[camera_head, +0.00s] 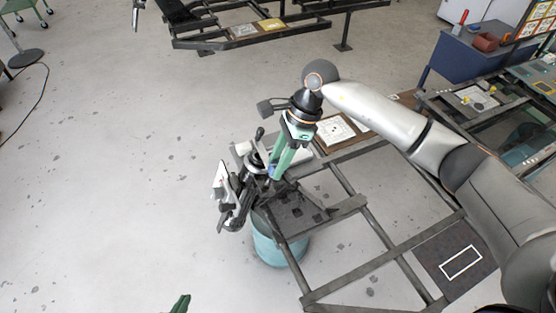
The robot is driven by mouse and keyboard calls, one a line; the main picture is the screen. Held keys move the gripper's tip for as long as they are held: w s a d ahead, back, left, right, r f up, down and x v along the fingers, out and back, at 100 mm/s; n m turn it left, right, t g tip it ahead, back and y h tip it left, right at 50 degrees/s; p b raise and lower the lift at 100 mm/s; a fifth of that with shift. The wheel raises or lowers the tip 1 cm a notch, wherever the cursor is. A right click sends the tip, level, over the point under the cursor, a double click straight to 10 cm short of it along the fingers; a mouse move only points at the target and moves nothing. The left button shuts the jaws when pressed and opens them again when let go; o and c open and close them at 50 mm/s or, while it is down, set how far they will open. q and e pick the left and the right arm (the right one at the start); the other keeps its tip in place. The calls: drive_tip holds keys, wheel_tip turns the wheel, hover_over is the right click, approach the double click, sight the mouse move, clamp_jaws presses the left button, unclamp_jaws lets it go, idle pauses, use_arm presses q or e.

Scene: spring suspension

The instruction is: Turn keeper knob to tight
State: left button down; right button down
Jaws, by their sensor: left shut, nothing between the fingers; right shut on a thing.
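My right arm comes in from the right, and its gripper (276,175) points down at the dark suspension assembly (235,212) on the corner of the steel frame. Its green fingers are shut on a small part there, apparently the keeper knob; the fingers and the dark parts around it hide its shape and setting. A light plate stands tilted at the left side of the assembly. My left gripper (180,303) shows only as green fingertips at the bottom edge. It is shut and empty, well apart from the assembly.
A steel frame (375,262) with open gaps runs to the right of the assembly. A blue drum (280,250) stands beneath its corner. Another dark frame (250,40) stands at the back, and a blue cabinet (465,62) at the back right. The floor at left is mostly clear.

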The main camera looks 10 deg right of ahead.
drive_tip(key=shift+m, duration=0.4)
drive_tip(key=m+b, duration=0.1)
drive_tip(key=m, duration=0.1)
drive_tip(key=shift+m, duration=0.4)
drive_tip(key=m, duration=1)
drive_tip(key=shift+w+d+r+m+p, duration=0.1)
drive_tip(key=shift+m+p, duration=0.2)
drive_tip(key=shift+m, duration=0.1)
drive_tip(key=m, duration=0.5)
drive_tip(key=shift+m, duration=0.3)
drive_tip(key=c, duration=0.5)
unclamp_jaws()
